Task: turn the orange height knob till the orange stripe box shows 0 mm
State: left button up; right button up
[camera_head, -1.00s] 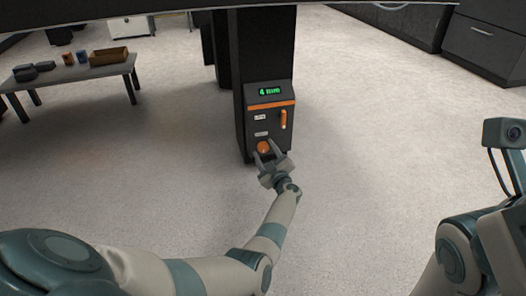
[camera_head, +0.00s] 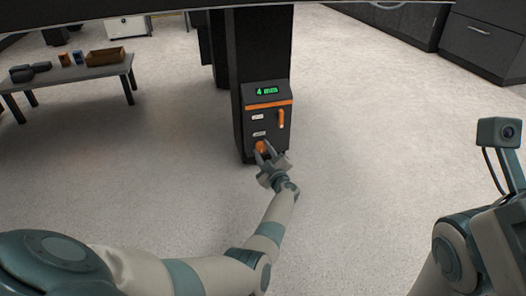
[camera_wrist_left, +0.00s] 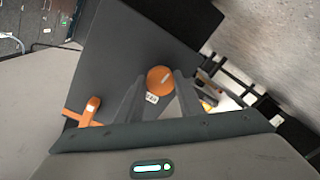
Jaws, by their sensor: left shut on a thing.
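The box with the orange stripe (camera_head: 268,105) is mounted on the dark column, and its green display (camera_head: 267,91) reads 4 mm. The round orange knob (camera_head: 262,147) is low on the box's face; it also shows in the left wrist view (camera_wrist_left: 160,79) with a pale mark on it. My left gripper (camera_head: 264,150) is shut on the knob, one finger on each side. An orange lever (camera_head: 281,118) is at the right of the box face, above the knob. Of my right arm only links show at the right; its gripper is out of view.
A low table (camera_head: 90,72) at the left carries dark items, small cans and a brown tray (camera_head: 106,56). A dark tabletop edge crosses the top. Dark cabinets (camera_head: 484,45) stand at the upper right. The floor around the column is clear.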

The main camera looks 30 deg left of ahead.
pick_arm(q)
jog(key=n, duration=0.7)
jog(key=shift+s+n, duration=0.1)
jog(key=shift+n, duration=0.8)
jog(key=shift+h, duration=0.3)
jog(key=o, duration=1.1)
jog(key=shift+c, duration=0.2)
